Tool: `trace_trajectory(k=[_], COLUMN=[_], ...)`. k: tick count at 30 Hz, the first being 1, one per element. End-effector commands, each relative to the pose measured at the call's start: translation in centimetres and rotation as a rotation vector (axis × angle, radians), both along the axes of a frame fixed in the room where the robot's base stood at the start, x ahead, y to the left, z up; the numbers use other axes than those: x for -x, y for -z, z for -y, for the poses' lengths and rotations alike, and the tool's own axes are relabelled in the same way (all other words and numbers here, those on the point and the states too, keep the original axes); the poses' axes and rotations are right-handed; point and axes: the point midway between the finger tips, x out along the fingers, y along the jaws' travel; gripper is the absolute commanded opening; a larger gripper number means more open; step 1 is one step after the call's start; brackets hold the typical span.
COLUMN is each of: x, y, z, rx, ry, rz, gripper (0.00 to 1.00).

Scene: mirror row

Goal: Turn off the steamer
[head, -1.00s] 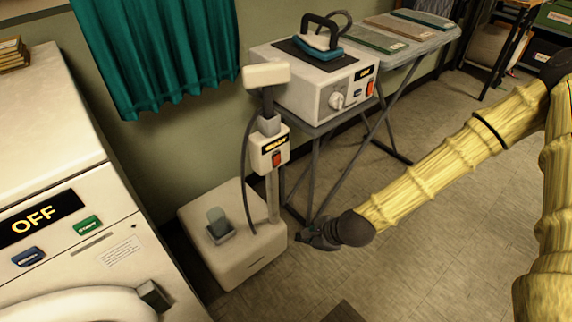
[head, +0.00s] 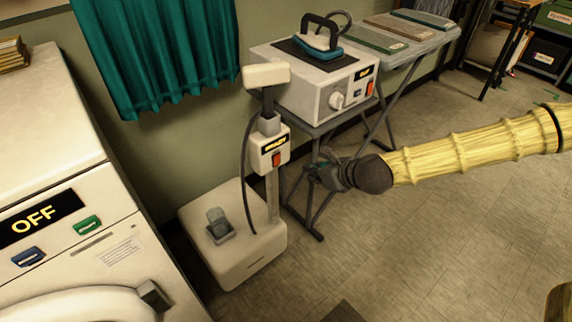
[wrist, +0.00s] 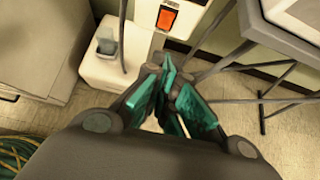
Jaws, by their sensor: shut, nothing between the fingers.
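The steamer (head: 232,262) stands on the floor with a white base, a pole and a white head on top. Its control box (head: 264,152) carries a small lit yellow display, too small to read surely, and a red switch (head: 277,160). The red switch also shows in the wrist view (wrist: 166,18), at the top, beyond my fingertips. My gripper (head: 324,170) is shut and empty, to the right of the control box at about switch height in the picture. In the wrist view its teal-padded fingers (wrist: 170,78) meet below the switch, apart from it.
An ironing board (head: 425,42) stands behind, holding an iron station (head: 318,90) with a knob and its own red switch. Its legs are close behind my gripper. A washer (head: 75,245) reading OFF is at left. A teal curtain (head: 155,50) hangs behind. Floor at right is open.

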Motion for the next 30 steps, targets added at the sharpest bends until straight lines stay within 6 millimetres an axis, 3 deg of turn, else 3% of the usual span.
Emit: trace_trajectory(k=[10, 26, 30], x=[-1.0, -6.4, -7.8], y=[1.3, 6.5, 5.9], z=[-0.8, -4.8, -5.8], rx=[0.002, 0.002, 0.003], ry=[-0.001, -0.002, -0.004], rz=[-0.003, -0.001, 0.002], gripper=[0.00, 0.00, 0.00])
